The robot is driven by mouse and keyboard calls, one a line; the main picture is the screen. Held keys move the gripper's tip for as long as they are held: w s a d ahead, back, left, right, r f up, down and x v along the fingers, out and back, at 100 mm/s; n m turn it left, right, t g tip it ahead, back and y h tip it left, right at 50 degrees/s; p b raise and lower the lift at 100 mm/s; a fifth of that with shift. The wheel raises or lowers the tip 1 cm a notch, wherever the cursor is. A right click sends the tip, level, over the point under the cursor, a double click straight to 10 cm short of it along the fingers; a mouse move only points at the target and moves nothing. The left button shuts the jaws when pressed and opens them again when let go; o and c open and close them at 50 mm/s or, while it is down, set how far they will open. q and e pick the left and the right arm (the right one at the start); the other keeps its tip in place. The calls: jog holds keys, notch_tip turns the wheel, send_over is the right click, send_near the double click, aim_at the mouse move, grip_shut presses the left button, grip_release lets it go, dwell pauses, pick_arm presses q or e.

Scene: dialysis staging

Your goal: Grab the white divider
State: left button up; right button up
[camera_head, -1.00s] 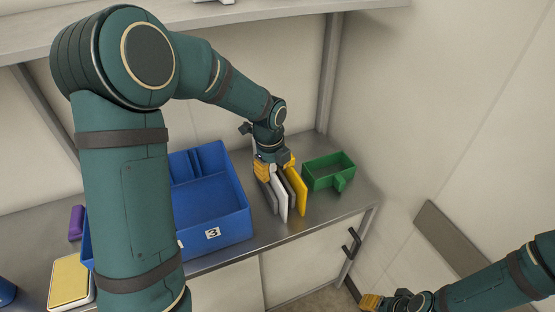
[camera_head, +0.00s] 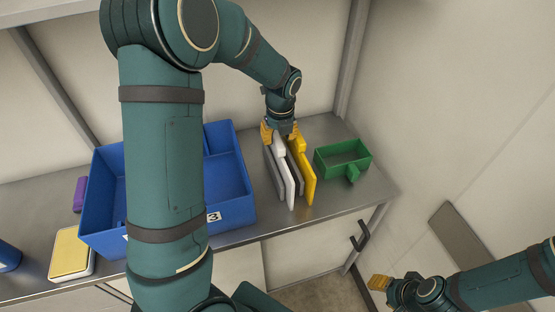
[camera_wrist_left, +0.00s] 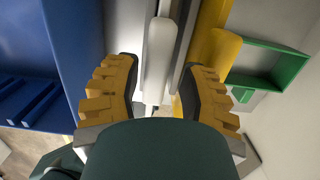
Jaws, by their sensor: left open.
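The white divider (camera_head: 284,168) stands upright on the metal counter, in a row with grey dividers and a yellow divider (camera_head: 303,170). My left gripper (camera_head: 280,134) is above the row, at the top of the white divider. In the left wrist view, the white divider (camera_wrist_left: 158,58) shows between the two open yellow fingers (camera_wrist_left: 160,90), with a gap on each side. The yellow divider (camera_wrist_left: 212,50) lies just beyond the right finger. My right gripper (camera_head: 380,283) is low at the right, away from the counter; its finger opening is unclear.
A blue bin (camera_head: 236,215) with a number label stands left of the dividers. A green open box (camera_head: 343,160) stands close on their right. A yellow-topped box (camera_head: 70,253) and a purple object (camera_head: 80,194) are at the far left. Bare counter (camera_head: 338,204) lies in front.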

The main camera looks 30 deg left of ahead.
pick_arm(q)
jog(key=f, duration=0.5)
jog(key=shift+a+b, duration=0.25)
jog(key=shift+b, duration=0.15)
